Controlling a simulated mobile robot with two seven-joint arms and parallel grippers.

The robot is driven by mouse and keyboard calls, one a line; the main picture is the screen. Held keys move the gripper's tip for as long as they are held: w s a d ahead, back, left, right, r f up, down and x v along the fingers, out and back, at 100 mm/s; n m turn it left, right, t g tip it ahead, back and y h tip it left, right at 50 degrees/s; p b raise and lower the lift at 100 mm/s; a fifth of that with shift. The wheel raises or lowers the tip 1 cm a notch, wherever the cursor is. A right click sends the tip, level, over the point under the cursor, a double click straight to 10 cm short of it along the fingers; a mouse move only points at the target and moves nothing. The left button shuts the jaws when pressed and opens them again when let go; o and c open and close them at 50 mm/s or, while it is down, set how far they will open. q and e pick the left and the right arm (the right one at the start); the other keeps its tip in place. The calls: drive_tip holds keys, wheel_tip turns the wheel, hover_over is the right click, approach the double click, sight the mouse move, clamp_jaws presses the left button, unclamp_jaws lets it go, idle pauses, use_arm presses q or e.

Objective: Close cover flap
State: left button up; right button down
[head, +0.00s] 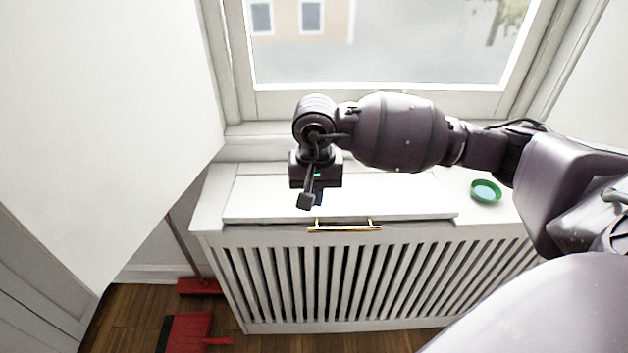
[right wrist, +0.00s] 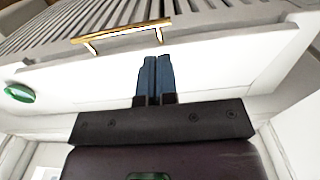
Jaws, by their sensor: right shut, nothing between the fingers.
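The cover flap (head: 410,195) is a white panel with a brass handle (head: 345,228) on its front edge, set in the top of a white slatted radiator cover. It looks to lie flat or nearly flat; a thin dark line shows under its front edge. The flap also shows in the right wrist view (right wrist: 225,58), with the brass handle (right wrist: 120,34) beyond the fingertips. My right gripper (head: 318,197) hangs over the flap behind the handle. In the right wrist view its blue fingers (right wrist: 155,62) are together and empty. Whether they touch the flap I cannot tell. My left gripper is out of view.
A green bowl (head: 485,191) sits on the cover top to the right of the flap. The slatted front (head: 370,285) drops to a wooden floor. A red dustpan (head: 187,332) and a red broom (head: 198,287) are at lower left. A window (head: 385,45) is behind.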

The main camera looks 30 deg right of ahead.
sight(315, 228)
wheel_tip(315, 228, down, 6)
drive_tip(key=shift+s+r+b, duration=0.1)
drive_tip(key=shift+b, duration=0.25)
drive_tip(key=shift+f, duration=0.85)
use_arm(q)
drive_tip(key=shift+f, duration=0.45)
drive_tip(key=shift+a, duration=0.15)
